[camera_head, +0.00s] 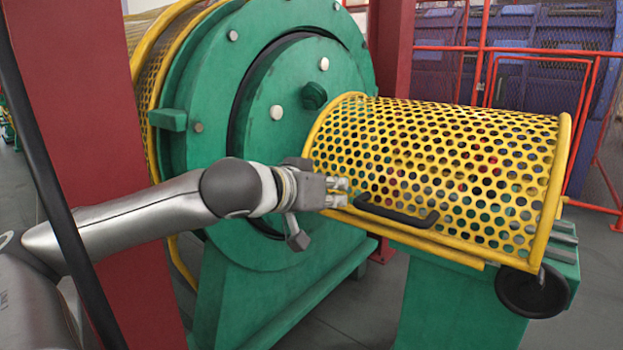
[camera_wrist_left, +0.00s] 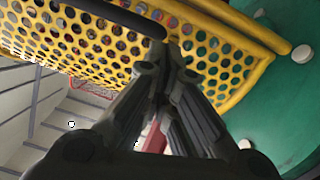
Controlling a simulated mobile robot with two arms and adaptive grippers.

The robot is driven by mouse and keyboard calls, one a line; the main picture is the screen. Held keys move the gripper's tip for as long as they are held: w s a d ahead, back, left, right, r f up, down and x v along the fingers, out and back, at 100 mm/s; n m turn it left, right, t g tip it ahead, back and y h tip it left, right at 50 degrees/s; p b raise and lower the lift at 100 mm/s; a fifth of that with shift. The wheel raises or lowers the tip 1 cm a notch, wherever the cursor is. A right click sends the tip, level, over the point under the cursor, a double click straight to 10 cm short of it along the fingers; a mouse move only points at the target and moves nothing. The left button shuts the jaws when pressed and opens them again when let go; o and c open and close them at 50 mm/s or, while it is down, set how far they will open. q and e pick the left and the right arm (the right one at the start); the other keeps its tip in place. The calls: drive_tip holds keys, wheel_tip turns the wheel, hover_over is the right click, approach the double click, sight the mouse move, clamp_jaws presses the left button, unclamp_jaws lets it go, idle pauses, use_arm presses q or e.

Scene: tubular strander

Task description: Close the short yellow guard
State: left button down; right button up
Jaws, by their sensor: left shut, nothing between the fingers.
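The short yellow guard (camera_head: 440,165) is a curved perforated cover with a yellow tube frame. It sits over the green stand on the right in the head view, its lower front edge at the stand's top. A black handle (camera_head: 397,213) is on its lower front. My left gripper (camera_head: 343,192) is shut and empty at the guard's lower left corner, left of the handle. In the left wrist view, the shut fingertips (camera_wrist_left: 165,60) lie in front of the perforated guard (camera_wrist_left: 205,45), near the black handle (camera_wrist_left: 120,14). I cannot tell whether they touch it. My right gripper is out of view.
A large green round housing (camera_head: 270,110) with bolts stands behind my left arm. A dark red post (camera_head: 85,120) rises at the left. A green stand (camera_head: 450,300) with a black wheel (camera_head: 532,291) is below the guard. Red fencing (camera_head: 540,55) stands behind.

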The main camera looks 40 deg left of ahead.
use_arm(q)
drive_tip(key=r+v, duration=0.1)
drive_tip(key=v, duration=0.7)
drive_tip(key=shift+w, duration=0.2)
